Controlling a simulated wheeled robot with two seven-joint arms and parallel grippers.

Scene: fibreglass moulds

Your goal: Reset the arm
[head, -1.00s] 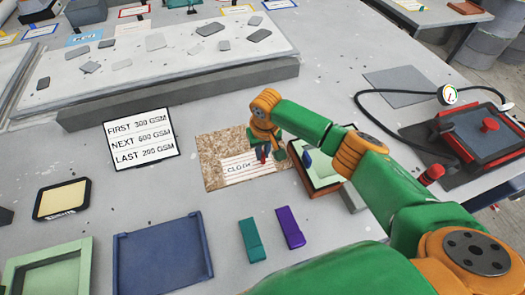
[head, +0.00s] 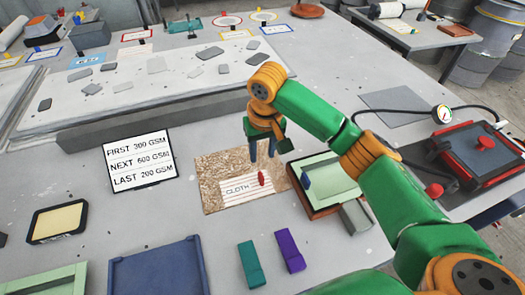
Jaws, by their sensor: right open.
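My right arm comes in from the lower right in green and orange. Its gripper (head: 262,160) points down over the brown board (head: 216,170) with the paper labelled CLOTH (head: 245,190). The jaws are open. A small red object (head: 261,179) shows just below the fingertips on the board; I cannot tell whether it touches them. My left gripper is not in view.
A sign (head: 140,160) listing GSM weights stands left of the board. A green tray (head: 325,183) lies close to its right. Teal (head: 250,264) and purple (head: 290,250) blocks and a blue tray (head: 158,268) lie in front. A gauge (head: 442,114) with a hose stands at right.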

